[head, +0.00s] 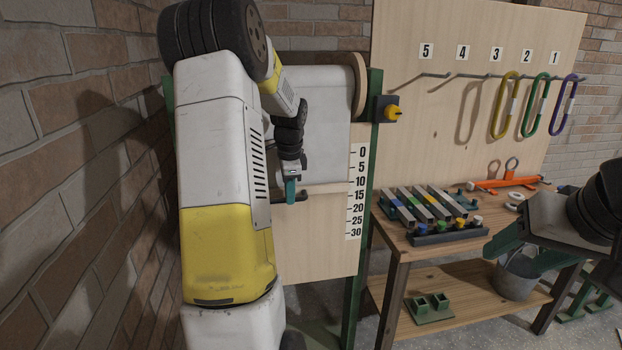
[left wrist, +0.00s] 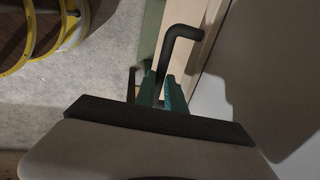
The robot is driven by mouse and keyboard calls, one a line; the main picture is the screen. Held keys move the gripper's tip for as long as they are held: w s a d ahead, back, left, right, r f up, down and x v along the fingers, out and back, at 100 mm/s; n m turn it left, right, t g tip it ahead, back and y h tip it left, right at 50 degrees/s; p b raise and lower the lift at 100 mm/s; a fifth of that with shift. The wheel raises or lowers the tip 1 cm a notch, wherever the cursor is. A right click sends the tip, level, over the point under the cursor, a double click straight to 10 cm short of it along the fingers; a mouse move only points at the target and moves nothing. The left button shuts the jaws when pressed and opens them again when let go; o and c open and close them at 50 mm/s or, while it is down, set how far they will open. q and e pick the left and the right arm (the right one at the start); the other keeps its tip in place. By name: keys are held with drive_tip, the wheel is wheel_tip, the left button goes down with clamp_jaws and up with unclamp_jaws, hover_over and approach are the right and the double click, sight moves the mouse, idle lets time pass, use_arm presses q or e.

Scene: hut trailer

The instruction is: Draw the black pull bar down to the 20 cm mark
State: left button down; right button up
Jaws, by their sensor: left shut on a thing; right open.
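The black pull bar (head: 302,196) sits at the lower edge of a pale grey sheet (head: 322,130), in front of a wooden board. In the left wrist view the bar's bent black end (left wrist: 182,38) sticks out past the shut fingers (left wrist: 166,92). My right gripper (head: 516,254) is open and empty, at the right before the workbench.
A brick wall (head: 80,180) stands close on the left.

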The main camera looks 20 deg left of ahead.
use_arm(q)
wheel_tip(320, 180, down, 11)
drive_tip(key=shift+r, duration=0.15)
drive_tip(key=c, duration=1.4)
unclamp_jaws()
drive_tip(key=shift+r, duration=0.15)
wheel_tip(320, 180, up, 8)
drive_tip(key=s, duration=0.1)
drive_tip(key=shift+d+f, duration=0.25)
drive_tip(key=shift+d, duration=0.2)
drive_tip(key=shift+s, duration=0.1)
